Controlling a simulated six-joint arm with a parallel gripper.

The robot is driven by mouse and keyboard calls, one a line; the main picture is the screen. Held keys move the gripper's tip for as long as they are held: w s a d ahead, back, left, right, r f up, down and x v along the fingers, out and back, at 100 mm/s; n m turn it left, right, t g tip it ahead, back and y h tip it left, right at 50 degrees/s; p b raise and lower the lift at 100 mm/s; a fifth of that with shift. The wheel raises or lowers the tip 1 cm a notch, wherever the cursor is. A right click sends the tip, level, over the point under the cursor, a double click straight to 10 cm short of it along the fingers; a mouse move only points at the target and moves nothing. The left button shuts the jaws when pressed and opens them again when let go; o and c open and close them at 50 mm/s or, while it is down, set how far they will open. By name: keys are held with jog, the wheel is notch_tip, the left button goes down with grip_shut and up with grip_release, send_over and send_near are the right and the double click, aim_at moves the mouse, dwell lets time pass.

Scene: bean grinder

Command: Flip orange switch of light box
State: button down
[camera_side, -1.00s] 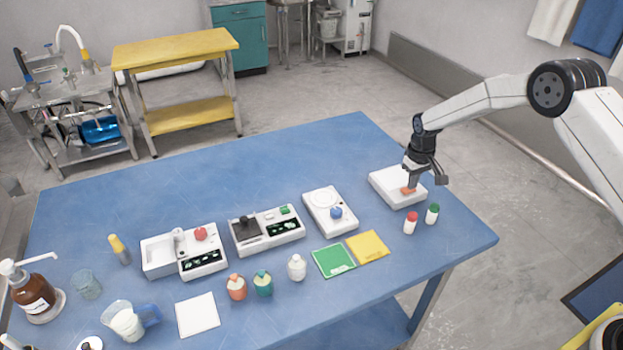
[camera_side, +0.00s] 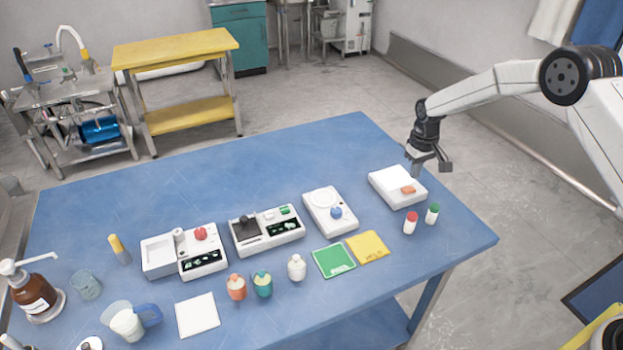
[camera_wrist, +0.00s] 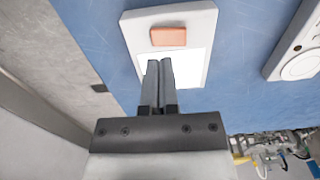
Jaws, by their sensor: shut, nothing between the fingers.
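The light box (camera_side: 385,182) is a white flat box near the right end of the blue table, with a bright white panel on top. Its orange switch (camera_side: 408,190) sits at the near end of the top face. In the wrist view the switch (camera_wrist: 168,37) lies beyond the fingertips, past the bright panel of the light box (camera_wrist: 190,68). My gripper (camera_side: 416,172) is shut and empty, just behind the box in the side view. In the wrist view the closed fingertips (camera_wrist: 159,65) overlap the panel and stand apart from the switch.
A red-capped bottle (camera_side: 411,223) and a green-capped bottle (camera_side: 432,214) stand in front of the light box. A white device with a blue knob (camera_side: 336,213) stands to its left. Yellow (camera_side: 367,247) and green (camera_side: 334,260) cards lie nearer. The table behind the devices is clear.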

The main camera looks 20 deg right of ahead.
aim_at(412, 190)
jog(key=shift+r, duration=1.6)
jog(key=s+a+r+t, duration=0.1)
jog(key=s+a+r, duration=0.1)
jog(key=s, duration=0.7)
jog(key=s+a+r, duration=0.2)
jog(key=s+r, duration=0.1)
jog(key=s, duration=0.6)
jog(key=s+a+r+t, duration=0.1)
jog(key=s+a+r, duration=0.1)
jog(key=s, duration=0.7)
jog(key=shift+s+a+r+t, duration=0.3)
jog(key=shift+s+r, duration=0.05)
jog(key=shift+r, duration=0.05)
